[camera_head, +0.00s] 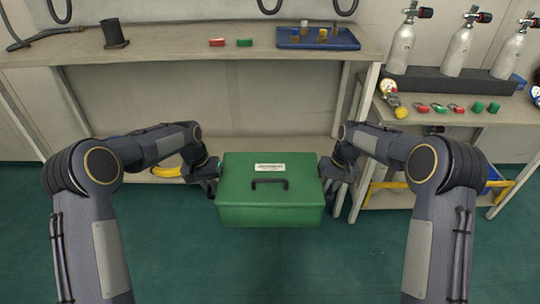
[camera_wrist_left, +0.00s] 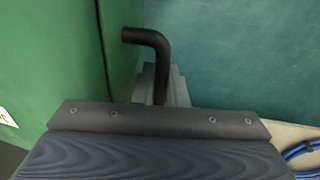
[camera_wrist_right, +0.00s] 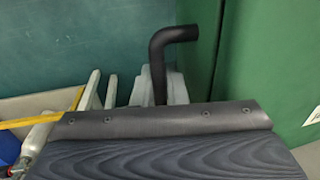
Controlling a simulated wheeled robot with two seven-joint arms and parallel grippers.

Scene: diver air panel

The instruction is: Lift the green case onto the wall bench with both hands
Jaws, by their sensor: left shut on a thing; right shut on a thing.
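The green case (camera_head: 270,205) is in the middle of the head view, level, with a black handle and a white label on its lid. It hangs between my two grippers, in front of the wall bench (camera_head: 180,48) and lower than its top. My left gripper (camera_head: 212,184) is shut on the case's left side handle (camera_wrist_left: 150,40). My right gripper (camera_head: 328,182) is shut on its right side handle (camera_wrist_right: 172,36). The green case side also fills the left of the left wrist view (camera_wrist_left: 60,60) and the right of the right wrist view (camera_wrist_right: 270,70). The fingertips are mostly hidden.
On the bench stand a black cylinder (camera_head: 113,34), a red block (camera_head: 217,42), a green block (camera_head: 245,42) and a blue tray (camera_head: 345,42) with small parts. The bench top's middle front is clear. A side table (camera_head: 450,114) with several grey air cylinders stands right.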

